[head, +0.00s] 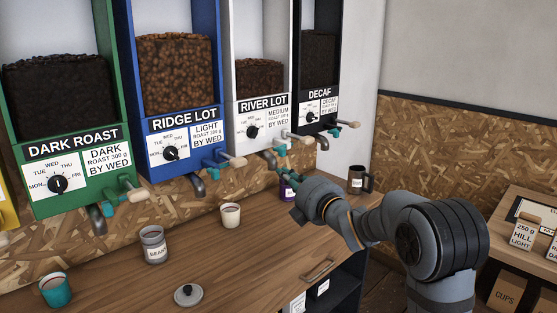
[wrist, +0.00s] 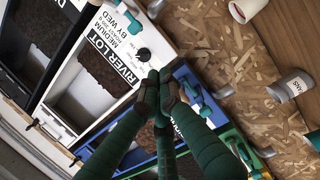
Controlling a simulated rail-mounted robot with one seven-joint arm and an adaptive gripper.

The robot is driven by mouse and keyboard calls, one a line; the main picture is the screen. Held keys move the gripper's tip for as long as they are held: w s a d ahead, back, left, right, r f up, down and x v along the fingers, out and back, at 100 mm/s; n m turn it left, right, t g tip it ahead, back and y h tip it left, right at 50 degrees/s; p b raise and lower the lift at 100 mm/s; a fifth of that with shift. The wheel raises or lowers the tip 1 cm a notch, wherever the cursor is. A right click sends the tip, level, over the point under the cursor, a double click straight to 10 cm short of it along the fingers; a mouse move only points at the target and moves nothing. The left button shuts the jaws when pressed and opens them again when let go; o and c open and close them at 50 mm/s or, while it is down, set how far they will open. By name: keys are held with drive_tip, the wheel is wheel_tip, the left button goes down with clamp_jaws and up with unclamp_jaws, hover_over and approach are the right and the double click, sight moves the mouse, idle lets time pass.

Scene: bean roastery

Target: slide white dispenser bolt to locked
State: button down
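The white dispenser (head: 258,109), labelled River Lot, stands between the blue and black dispensers. Its teal bolt (head: 281,143) shows low on its front, beside a pale handle (head: 299,137); I cannot read its position. My gripper (head: 277,164), with dark green fingers, reaches up from the lower right to just below the bolt. In the wrist view the white dispenser (wrist: 93,82) shows with its label turned. There the fingers of my gripper (wrist: 160,76) converge with their tips close together, over the white dispenser's lower edge. They hide the bolt area, and I see nothing held between them.
The blue dispenser (head: 180,145) and its bolt parts stand close on the left, the black Decaf dispenser (head: 320,100) on the right.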

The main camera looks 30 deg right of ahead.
drive_tip(key=w+d+p, duration=0.3)
drive_tip(key=w+p, duration=0.3)
drive_tip(key=w, duration=0.5)
drive_tip(key=shift+d, duration=0.15)
